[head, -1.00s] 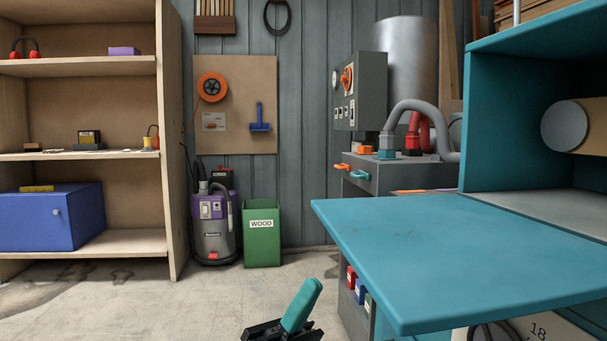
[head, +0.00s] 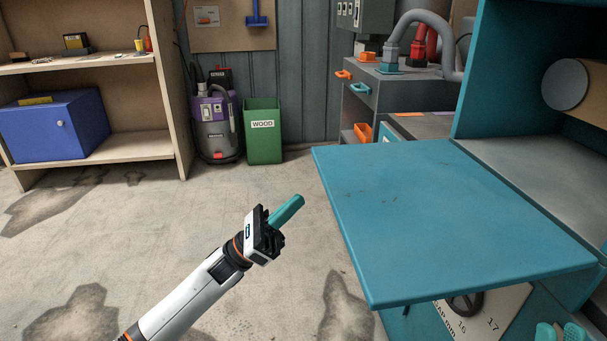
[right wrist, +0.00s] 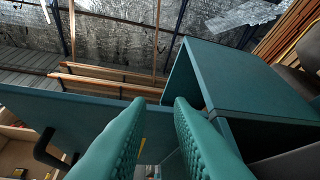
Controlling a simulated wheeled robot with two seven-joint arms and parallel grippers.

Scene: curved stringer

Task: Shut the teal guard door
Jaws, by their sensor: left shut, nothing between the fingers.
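The teal guard door (head: 440,215) is folded down as a flat, roughly level panel in front of the open teal housing (head: 510,70). In the right wrist view, the door (right wrist: 50,112) runs in from the left with a black bar handle (right wrist: 52,150) on it, and the housing (right wrist: 250,85) stands to the right. My left gripper (head: 290,208) is shut and empty, over the floor left of the door. My right gripper (head: 560,332) shows at the bottom right, below the door's near edge. In its wrist view, its teal fingers (right wrist: 158,105) are apart with nothing between them.
A pale scale plate (head: 490,318) and a dark handwheel (head: 465,302) sit below the door. A grey cylinder end (head: 565,85) shows inside the housing. A grey drawer cabinet (head: 400,95), green bin (head: 264,135) and vacuum (head: 215,130) stand behind. The floor at left is clear.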

